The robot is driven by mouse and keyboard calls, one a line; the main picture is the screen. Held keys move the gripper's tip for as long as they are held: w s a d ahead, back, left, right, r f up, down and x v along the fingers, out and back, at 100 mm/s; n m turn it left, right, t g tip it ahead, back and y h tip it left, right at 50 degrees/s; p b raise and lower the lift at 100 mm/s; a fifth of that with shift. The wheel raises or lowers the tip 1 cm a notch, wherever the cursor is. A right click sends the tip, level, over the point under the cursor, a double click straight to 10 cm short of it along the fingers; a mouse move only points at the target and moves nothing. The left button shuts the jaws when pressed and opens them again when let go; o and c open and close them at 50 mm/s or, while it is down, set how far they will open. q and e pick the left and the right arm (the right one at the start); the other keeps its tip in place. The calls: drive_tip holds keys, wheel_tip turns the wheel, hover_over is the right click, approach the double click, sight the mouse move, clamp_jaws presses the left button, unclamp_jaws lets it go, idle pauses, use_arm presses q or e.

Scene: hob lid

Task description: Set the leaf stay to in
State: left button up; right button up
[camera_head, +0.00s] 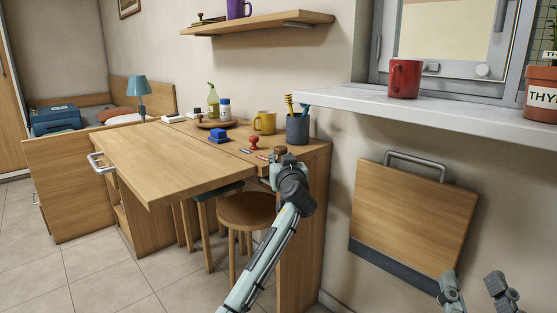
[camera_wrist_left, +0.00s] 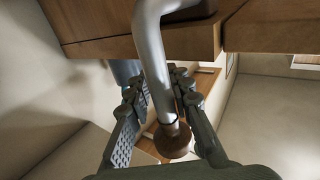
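The wooden table leaf (camera_head: 165,165) stands out level, with a metal handle (camera_head: 98,162) at its far left edge. My left gripper (camera_head: 276,165) is at the right end of the leaf, beside the cabinet edge. The left wrist view shows a bent grey metal rod with a round brown end (camera_wrist_left: 170,142), likely the leaf stay. It runs down between the two fingers of my left gripper (camera_wrist_left: 163,85), which stand apart around it; firm contact is not clear. In the head view the rod is hidden or unclear. My right gripper (camera_head: 476,288) is open and empty at the lower right.
A yellow mug (camera_head: 264,122), a dark cup with brushes (camera_head: 297,130) and a red stamp (camera_head: 254,143) stand on the counter. A stool (camera_head: 247,211) is under the leaf. A folded wooden wall panel (camera_head: 412,212) hangs at right, below a sill with a red mug (camera_head: 405,78).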

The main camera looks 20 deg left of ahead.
use_arm(q)
drive_tip(key=shift+s+f, duration=0.1)
drive_tip(key=shift+f, duration=0.05)
drive_tip(key=v, duration=1.2)
drive_tip(key=shift+d, duration=0.1)
